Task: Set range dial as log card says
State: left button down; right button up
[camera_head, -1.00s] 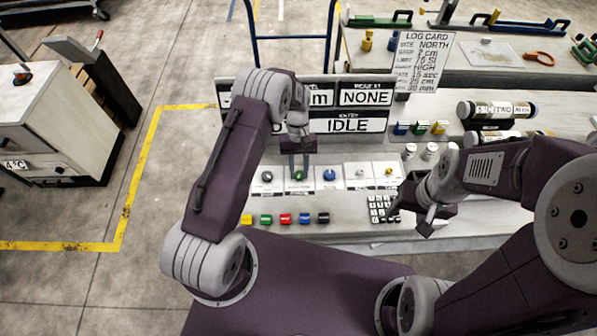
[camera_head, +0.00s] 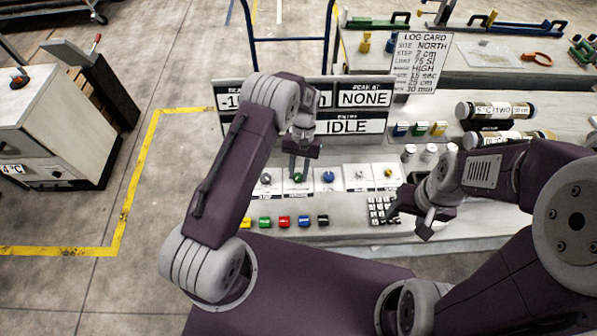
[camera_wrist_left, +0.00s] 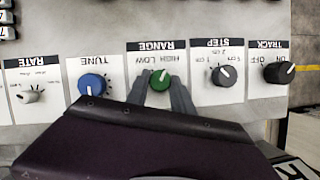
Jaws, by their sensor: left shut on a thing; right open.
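The log card (camera_head: 417,63) stands upright behind the console; one of its lines reads HIGH. The range dial (camera_wrist_left: 159,80) is a green knob below a RANGE label with HIGH and LOW marks, all upside down in the left wrist view. It has a pale pointer line whose exact setting I cannot tell. My left gripper (camera_wrist_left: 165,92) is shut on the green knob, a finger on each side. In the head view the knob (camera_head: 298,177) shows below the fingers. My right gripper (camera_head: 408,214) is open and empty by the keypad.
The blue tune knob (camera_wrist_left: 92,85) and dark step knob (camera_wrist_left: 224,75) flank the dial closely. The track knob (camera_wrist_left: 279,72) is further right. Coloured buttons (camera_head: 284,221) line the console's front. The display (camera_head: 347,126) reads IDLE. Labelled cylinders (camera_head: 497,110) lie at the right.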

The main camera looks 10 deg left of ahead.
pick_arm(q)
jog(key=shift+r, duration=0.1)
jog(key=c, duration=1.1)
grip_release()
jog(key=shift+s, duration=0.1)
jog(key=shift+w+r, duration=0.25)
jog(key=b+v, duration=0.1)
jog(key=v, duration=0.7)
jog(key=shift+r+b, duration=0.25)
jog(key=shift+b, duration=0.15)
